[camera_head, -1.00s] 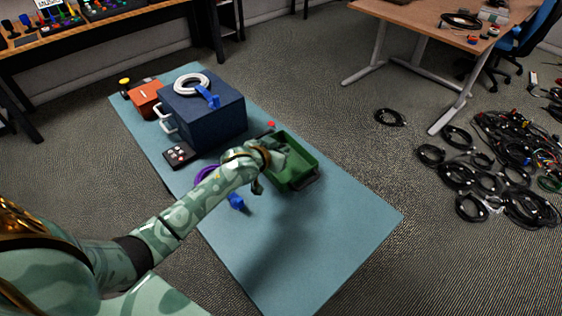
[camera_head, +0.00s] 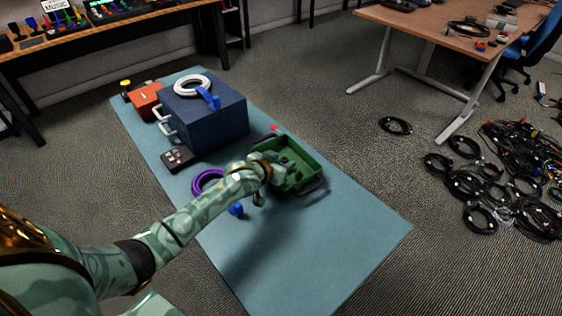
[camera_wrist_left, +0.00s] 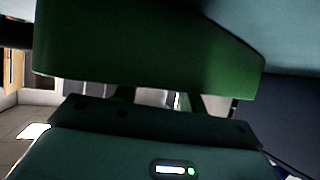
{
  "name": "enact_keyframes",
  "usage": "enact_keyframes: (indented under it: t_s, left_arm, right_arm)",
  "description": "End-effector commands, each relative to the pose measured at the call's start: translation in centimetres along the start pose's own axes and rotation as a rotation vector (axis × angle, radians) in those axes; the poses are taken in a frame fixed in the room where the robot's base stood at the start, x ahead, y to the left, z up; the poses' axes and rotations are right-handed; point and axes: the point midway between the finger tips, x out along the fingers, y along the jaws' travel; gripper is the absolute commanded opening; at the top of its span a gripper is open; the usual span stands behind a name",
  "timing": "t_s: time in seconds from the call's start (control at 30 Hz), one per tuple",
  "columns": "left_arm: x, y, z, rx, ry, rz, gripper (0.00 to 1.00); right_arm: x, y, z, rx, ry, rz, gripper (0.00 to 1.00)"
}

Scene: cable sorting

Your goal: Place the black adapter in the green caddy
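The green caddy (camera_head: 311,163) stands on the blue-green mat, with a dark handle at its near right side. My left gripper (camera_head: 268,181) is at the caddy's near left edge and covers part of it. In the left wrist view the green wall (camera_wrist_left: 150,45), seemingly the caddy's, is very close and hides the fingertips. Two finger parts show apart below that wall. I cannot tell what, if anything, is between the tips. Dark shapes (camera_head: 286,161) show inside the caddy, too small to identify. I cannot make out the black adapter for certain. My right gripper is not in view.
A dark blue box (camera_head: 215,125) with light handles carries a white cable coil (camera_head: 192,85). A purple ring (camera_head: 205,182) and a blue connector (camera_head: 236,209) lie left of the caddy. A dark button pad (camera_head: 177,158) is near the box. The mat's near right part (camera_head: 340,240) is clear.

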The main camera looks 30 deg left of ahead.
Motion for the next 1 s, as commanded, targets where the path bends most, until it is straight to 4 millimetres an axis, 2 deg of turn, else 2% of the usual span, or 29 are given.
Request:
enact_keyframes:
  t_s: [0.33, 0.47, 0.73, 0.9, 1.0]
  left_arm:
    - [-0.6, 0.0, -0.4, 0.001, 0.001, 0.000, 0.40]
    - [-3.0, 0.0, -0.8, 0.000, 0.002, 0.001, 0.40]
    - [-9.4, 0.0, -0.8, 0.001, 0.002, 0.000, 0.40]
    - [-11.6, 0.0, -0.5, 0.000, 0.002, 0.000, 0.40]
    - [-12.1, 0.0, -0.4, 0.000, 0.001, 0.000, 0.40]
  right_arm:
    - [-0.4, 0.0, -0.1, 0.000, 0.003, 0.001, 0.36]
    - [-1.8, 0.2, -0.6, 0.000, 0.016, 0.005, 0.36]
    - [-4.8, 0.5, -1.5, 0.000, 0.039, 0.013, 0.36]
    - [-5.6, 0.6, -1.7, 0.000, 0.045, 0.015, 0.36]
    - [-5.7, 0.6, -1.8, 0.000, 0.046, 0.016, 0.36]
